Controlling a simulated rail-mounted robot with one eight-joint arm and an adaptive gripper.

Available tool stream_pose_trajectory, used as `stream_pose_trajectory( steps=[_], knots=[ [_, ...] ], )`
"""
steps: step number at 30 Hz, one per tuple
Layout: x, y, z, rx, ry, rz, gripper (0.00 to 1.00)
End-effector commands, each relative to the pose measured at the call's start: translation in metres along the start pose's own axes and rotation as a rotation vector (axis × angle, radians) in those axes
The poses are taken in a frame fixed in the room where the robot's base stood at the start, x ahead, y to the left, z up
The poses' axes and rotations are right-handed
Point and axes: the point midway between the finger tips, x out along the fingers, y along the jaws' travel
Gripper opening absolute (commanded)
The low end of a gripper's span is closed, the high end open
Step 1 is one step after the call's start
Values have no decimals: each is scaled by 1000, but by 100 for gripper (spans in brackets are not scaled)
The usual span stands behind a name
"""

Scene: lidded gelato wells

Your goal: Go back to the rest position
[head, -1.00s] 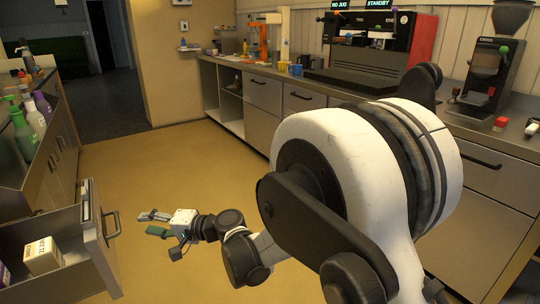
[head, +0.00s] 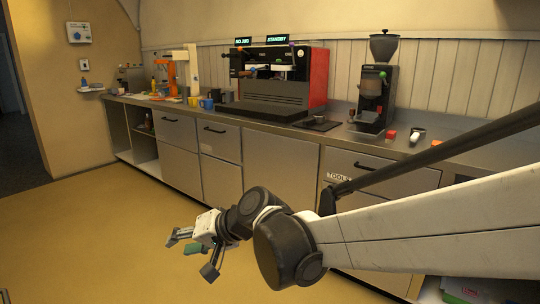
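My gripper (head: 184,243) hangs at the end of my arm, left of the picture's middle, over the yellow floor. Its fingers point left. One finger looks light grey and the other part beside it dark green, with a gap between them. The gripper looks open, and I see nothing held in it. It touches nothing that I can see. No gelato wells or lids show in this view.
A counter (head: 245,130) with drawers runs along the back wall. It bears an espresso machine (head: 270,95), a coffee grinder (head: 372,100), blue cup (head: 207,104) and orange machine (head: 170,75). The yellow floor (head: 90,225) at left is clear.

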Motion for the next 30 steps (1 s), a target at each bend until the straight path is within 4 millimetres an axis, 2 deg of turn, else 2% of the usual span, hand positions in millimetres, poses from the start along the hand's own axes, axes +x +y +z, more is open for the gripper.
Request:
stream_pose_trajectory(
  steps=[1,8,14,18,24,30],
  knots=[
    [-20,11,0,-6,15,38,30],
    [-102,61,9,-44,68,222,30],
    [-170,104,30,-67,105,387,30],
    [-216,133,50,-79,124,504,30],
    [-274,171,86,-89,142,669,30],
    [-312,198,117,-94,147,792,30]
  ],
)
